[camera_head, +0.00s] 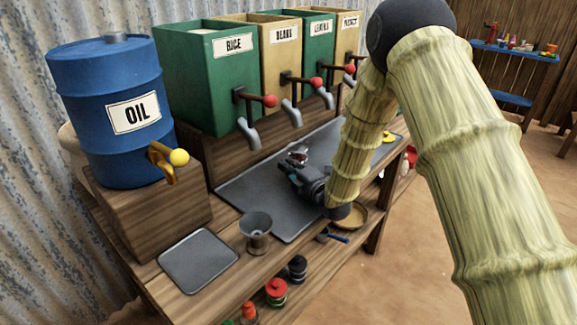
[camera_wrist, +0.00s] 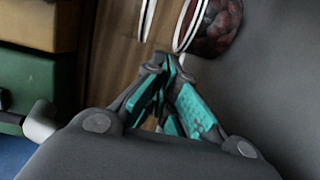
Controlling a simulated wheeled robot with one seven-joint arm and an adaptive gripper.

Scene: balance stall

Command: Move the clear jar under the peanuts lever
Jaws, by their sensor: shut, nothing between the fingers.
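The clear jar (camera_head: 299,153) stands on the dark tray below the spouts, just beyond my gripper. In the wrist view the jar (camera_wrist: 218,28) shows pale rims and dark red contents at the top edge. My gripper (camera_head: 287,168) is shut and empty, with its teal fingertips (camera_wrist: 167,66) together, close to the jar; whether they touch it I cannot tell. The farthest, tan bin (camera_head: 347,32) has a label too small to read surely, probably peanuts. A red-knobbed lever (camera_head: 350,69) near it is partly behind my arm.
Bins marked rice (camera_head: 235,70) and beans (camera_head: 283,60) and a green bin (camera_head: 320,40) line the back. A blue oil drum (camera_head: 105,110) stands at left. A grey funnel (camera_head: 256,230) stands near the tray (camera_head: 245,205). My arm covers the counter's right part.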

